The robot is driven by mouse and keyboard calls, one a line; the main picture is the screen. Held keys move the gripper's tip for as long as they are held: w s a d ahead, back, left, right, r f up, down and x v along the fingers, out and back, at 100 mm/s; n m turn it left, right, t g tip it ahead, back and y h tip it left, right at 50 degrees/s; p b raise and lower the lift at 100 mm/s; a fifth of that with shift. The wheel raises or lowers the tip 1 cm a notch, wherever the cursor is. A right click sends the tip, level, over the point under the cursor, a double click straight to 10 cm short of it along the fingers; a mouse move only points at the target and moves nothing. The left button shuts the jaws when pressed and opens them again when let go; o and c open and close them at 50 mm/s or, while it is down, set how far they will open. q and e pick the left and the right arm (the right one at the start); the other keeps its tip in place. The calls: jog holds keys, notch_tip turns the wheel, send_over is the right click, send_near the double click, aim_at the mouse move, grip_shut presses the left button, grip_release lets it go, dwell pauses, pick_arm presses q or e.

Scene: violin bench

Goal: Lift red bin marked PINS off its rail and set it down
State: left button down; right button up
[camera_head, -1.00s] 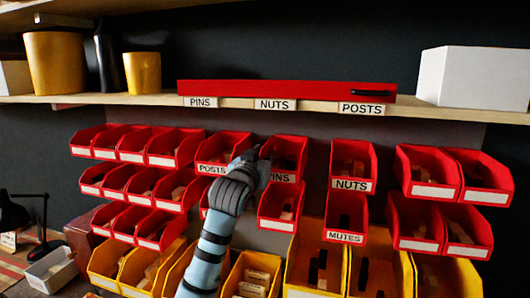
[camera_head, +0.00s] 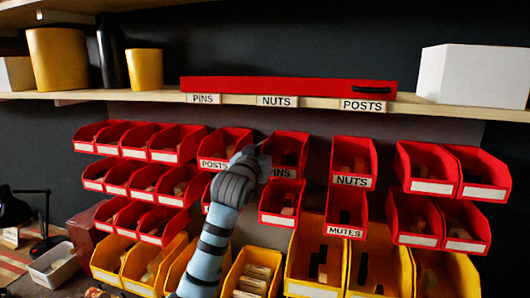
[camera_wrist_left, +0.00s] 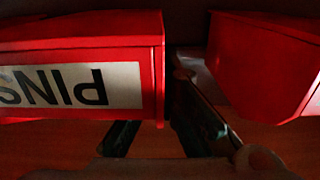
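The red PINS bin (camera_head: 285,154) hangs in the upper row at the middle of the head view, its label partly covered by my left gripper. In the left wrist view the same bin (camera_wrist_left: 75,50) fills the left, its PINS label upside down. My left gripper (camera_head: 264,162) is at the bin's left front edge. In the wrist view its two dark fingers (camera_wrist_left: 160,125) stand apart near the bin's side edge; one reaches into the gap beside the bin. Their tips are partly hidden, and I cannot tell if they touch the wall. My right gripper is not in view.
The POSTS bin (camera_head: 222,148) is close on the left; another red bin (camera_wrist_left: 265,60) shows across a narrow gap. A red bin (camera_head: 281,203) hangs directly below. The NUTS bin (camera_head: 354,160) is to the right. A shelf (camera_head: 150,98) runs above; yellow bins (camera_head: 318,265) sit below.

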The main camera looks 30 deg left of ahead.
aim_at(262, 149)
pick_arm(q)
jog(key=shift+r, duration=0.9)
dwell(0.4)
jog(key=shift+s+f, duration=0.1)
jog(key=shift+f, duration=0.05)
dwell(0.4)
jog(key=shift+d, duration=0.1)
jog(key=shift+s+d, duration=0.1)
jog(key=shift+s, duration=0.45)
jog(key=shift+s+d, duration=0.2)
jog(key=shift+s, duration=0.5)
jog(key=b+v, duration=0.6)
jog(key=v, duration=1.1)
dwell(0.8)
